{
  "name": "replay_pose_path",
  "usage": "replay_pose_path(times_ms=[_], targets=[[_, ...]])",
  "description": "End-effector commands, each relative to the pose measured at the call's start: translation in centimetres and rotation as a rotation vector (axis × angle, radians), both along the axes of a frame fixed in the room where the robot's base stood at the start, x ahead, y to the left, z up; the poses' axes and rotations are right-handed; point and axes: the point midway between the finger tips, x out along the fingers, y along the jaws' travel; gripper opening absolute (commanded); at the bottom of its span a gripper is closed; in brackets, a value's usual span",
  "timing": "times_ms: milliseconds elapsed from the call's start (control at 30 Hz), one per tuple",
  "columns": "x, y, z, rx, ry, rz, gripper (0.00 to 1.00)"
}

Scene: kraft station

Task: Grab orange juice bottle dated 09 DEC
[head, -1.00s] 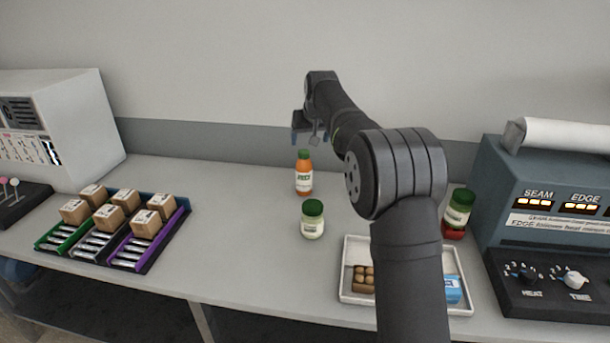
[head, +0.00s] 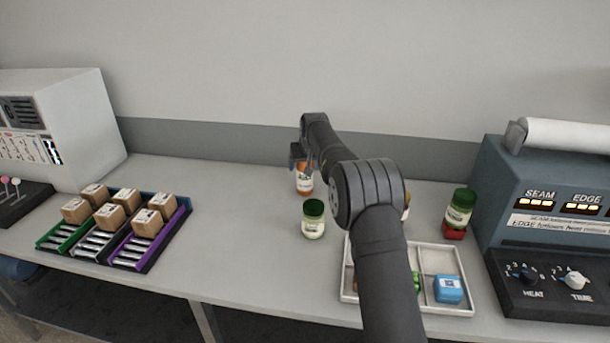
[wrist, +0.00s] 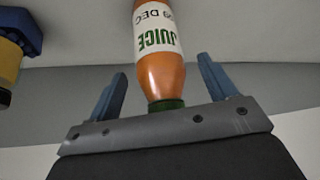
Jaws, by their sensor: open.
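The orange juice bottle (head: 304,184) stands upright on the counter, its upper part hidden behind my gripper in the head view. In the wrist view the bottle (wrist: 161,60) appears upside down, with a green cap, orange body and a white label reading JUICE and "9 DEC", the first digit partly cut off. My gripper (wrist: 160,85) is open, its two blue fingers apart on either side of the bottle's neck and shoulder. In the head view my gripper (head: 300,160) is at the bottle's top. I cannot tell whether either finger touches it.
A green-capped jar (head: 313,219) stands just in front of the bottle. A white tray (head: 405,309) holds a blue box (head: 448,289). Another green-capped jar (head: 460,208) sits on a red item near the sealing machine (head: 560,190). Boxes on coloured racks (head: 115,243) are at left.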

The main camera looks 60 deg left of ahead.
Motion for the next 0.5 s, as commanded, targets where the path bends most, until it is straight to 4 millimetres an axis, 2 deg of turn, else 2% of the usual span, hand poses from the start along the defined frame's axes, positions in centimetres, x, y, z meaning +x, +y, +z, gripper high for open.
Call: replay_pose_path(times_ms=[133, 367, 500], targets=[[0.31, 0.79, -1.48, 0.000, 0.000, 0.001, 0.78], [0.34, 0.87, -1.59, 0.000, 0.000, 0.001, 0.78], [0.35, 0.86, -1.58, 0.000, 0.000, 0.001, 0.52]])
